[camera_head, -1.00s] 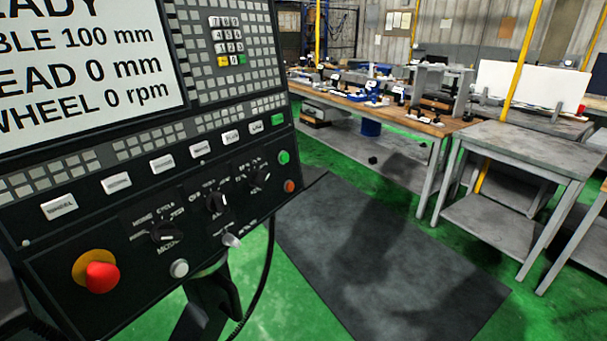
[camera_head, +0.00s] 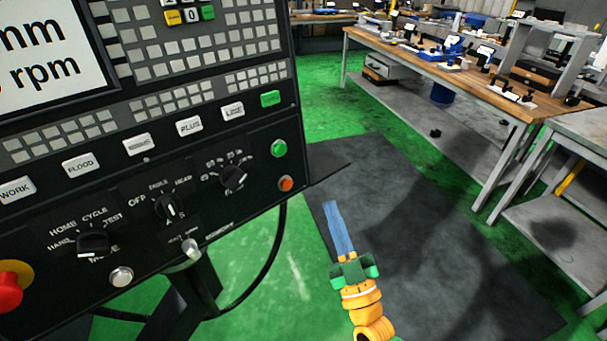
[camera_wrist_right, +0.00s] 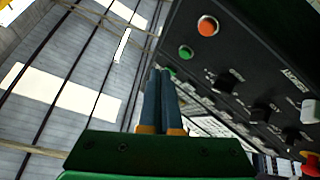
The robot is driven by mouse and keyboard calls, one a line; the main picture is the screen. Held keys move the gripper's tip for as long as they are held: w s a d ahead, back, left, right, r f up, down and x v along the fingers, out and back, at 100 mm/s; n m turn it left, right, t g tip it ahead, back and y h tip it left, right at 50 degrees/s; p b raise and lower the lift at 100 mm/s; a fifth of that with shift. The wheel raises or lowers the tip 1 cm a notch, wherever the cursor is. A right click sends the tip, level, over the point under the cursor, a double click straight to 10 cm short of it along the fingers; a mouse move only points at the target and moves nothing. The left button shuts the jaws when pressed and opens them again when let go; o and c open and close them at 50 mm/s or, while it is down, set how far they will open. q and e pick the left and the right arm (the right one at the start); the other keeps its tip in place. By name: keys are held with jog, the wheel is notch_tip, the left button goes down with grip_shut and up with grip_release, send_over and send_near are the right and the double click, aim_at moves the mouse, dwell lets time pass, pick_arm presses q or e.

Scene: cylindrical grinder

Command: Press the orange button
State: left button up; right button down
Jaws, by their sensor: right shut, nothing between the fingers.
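The orange button (camera_head: 286,184) is a small round button at the lower right edge of the black control panel (camera_head: 150,215), just below a green button (camera_head: 279,148). My right gripper (camera_head: 333,206) is shut and empty, with long blue fingers pointing up, to the right of and below the orange button, apart from it in the head view. In the right wrist view the orange button (camera_wrist_right: 208,26) is at the upper right, the green button (camera_wrist_right: 186,52) is below it, and the shut fingers (camera_wrist_right: 166,75) are to their left. My left gripper is not in view.
A red emergency knob (camera_head: 8,290), rotary knobs (camera_head: 234,178) and a silver key switch (camera_head: 191,249) are on the panel. A dark mat (camera_head: 400,220) covers the green floor. A workbench (camera_head: 480,90) with tools stands at the back right.

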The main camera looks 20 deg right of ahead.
aim_at(286, 185)
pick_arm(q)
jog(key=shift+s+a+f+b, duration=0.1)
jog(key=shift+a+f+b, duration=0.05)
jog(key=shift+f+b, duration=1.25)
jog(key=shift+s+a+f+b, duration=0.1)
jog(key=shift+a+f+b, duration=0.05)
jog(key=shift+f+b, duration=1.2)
pick_arm(e)
jog(key=w+a+f, duration=0.1)
jog(key=w+a, duration=0.3)
jog(key=w, duration=0.3)
jog(key=shift+w+a+f, duration=0.15)
jog(key=shift+w+f, duration=0.05)
jog(key=shift+w, duration=0.1)
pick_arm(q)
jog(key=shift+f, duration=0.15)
pick_arm(e)
jog(key=shift+w, duration=0.1)
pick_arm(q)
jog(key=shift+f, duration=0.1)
pick_arm(e)
jog(key=shift+w+a, duration=0.2)
jog(key=shift+w, duration=0.05)
